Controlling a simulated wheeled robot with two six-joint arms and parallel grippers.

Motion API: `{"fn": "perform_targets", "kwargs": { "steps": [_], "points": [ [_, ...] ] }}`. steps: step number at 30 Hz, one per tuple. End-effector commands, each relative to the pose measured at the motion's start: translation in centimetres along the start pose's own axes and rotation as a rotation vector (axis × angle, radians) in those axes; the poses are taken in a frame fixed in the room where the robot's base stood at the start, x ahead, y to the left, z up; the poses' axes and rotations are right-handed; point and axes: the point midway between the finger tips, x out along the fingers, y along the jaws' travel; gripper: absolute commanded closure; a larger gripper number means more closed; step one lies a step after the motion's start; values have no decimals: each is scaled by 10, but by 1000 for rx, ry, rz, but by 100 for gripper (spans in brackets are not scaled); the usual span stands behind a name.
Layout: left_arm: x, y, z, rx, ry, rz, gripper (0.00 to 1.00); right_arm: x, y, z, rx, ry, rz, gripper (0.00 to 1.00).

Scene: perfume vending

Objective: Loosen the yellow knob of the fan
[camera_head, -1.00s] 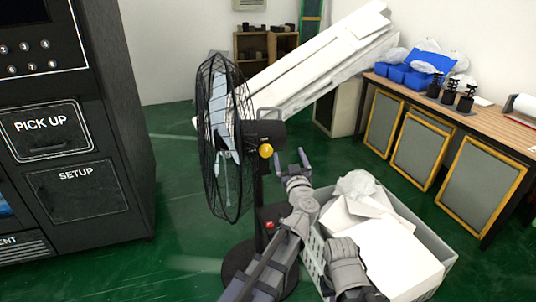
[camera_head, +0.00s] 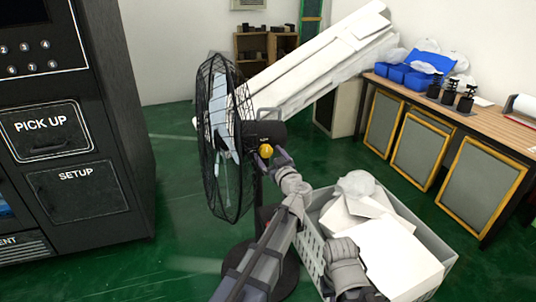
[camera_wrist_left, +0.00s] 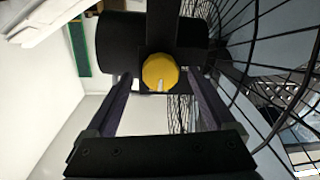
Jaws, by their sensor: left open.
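The black fan (camera_head: 222,130) stands on its pole with its caged head turned to the left. Its yellow knob (camera_head: 266,151) sits just below the motor housing. My left gripper (camera_head: 270,158) is open at the knob, its fingers reaching up to it. In the left wrist view the yellow knob (camera_wrist_left: 161,71) lies between the two open fingers (camera_wrist_left: 161,90), with gaps on both sides, so it is not gripped. My right arm (camera_head: 345,268) shows over the crate at the bottom; its gripper's fingers cannot be made out.
A grey crate (camera_head: 312,242) of white sheets and bags stands right of the fan. The black vending machine (camera_head: 120,110) is at left. A wooden workbench (camera_head: 500,128) runs along the right wall. Green floor between machine and fan is clear.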

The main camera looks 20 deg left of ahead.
Motion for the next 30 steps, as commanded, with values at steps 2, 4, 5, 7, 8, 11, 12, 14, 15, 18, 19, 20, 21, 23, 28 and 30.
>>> {"fn": "perform_targets", "kwargs": {
  "steps": [2,4,5,7,8,11,12,14,15,18,19,20,21,23,28,30],
  "points": [
    [7,0,0,0,0,-1,11,0,0,0,0,0,0,100],
    [10,0,0,0,0,-1,11,0,0,0,0,0,0,100],
    [10,0,0,0,0,-1,11,0,0,0,0,0,0,100],
    [11,-1,0,0,0,-1,11,0,0,0,0,0,0,100],
    [11,-1,0,0,0,-1,11,0,0,0,0,0,0,100],
    [11,-1,0,0,0,0,11,0,0,0,0,0,0,100],
    [11,-1,0,0,0,0,11,0,0,0,0,0,0,100],
    [11,-1,0,0,0,0,15,0,0,0,0,0,0,100],
    [11,0,0,0,0,0,19,0,0,0,0,0,0,100],
    [11,0,0,0,0,0,31,0,0,0,0,0,0,100],
    [11,0,0,0,0,0,34,0,0,0,0,0,0,100],
    [11,0,0,0,0,0,37,0,0,0,0,0,0,100],
    [11,0,0,0,0,0,42,0,0,0,0,0,0,100],
    [11,0,0,0,0,0,48,0,0,0,0,0,0,100],
    [10,-1,0,0,0,0,68,0,0,0,0,0,0,100],
    [10,-1,0,0,0,0,76,0,0,0,0,0,0,100]
  ]
}}
